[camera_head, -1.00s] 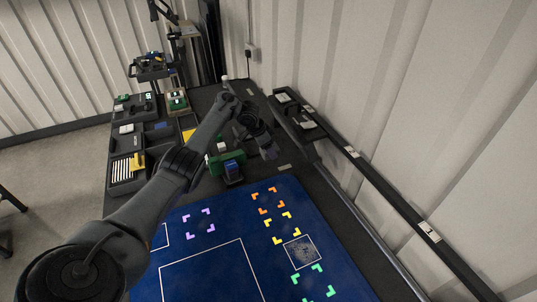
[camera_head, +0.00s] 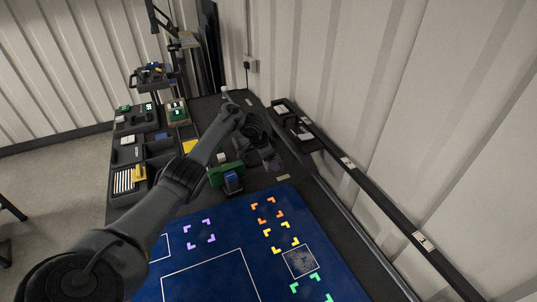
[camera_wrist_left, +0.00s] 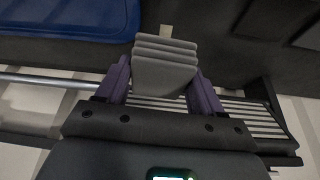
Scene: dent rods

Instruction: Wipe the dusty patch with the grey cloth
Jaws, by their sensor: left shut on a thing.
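My left gripper (camera_head: 271,160) is over the dark bench just beyond the blue mat (camera_head: 205,262), near the right-hand rail. In the left wrist view its purple fingers (camera_wrist_left: 163,72) are shut on the grey cloth (camera_wrist_left: 165,66), a folded, layered pad. The cloth is hard to make out in the head view. The dusty patch (camera_head: 299,261) is a speckled grey area inside a white square outline on the right part of the mat. The gripper and cloth are apart from it, farther back. My right gripper is not in view.
Dark trays (camera_head: 125,155) with parts line the left. A rail (camera_head: 375,195) runs along the right wall. The mat's marked surface is clear.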

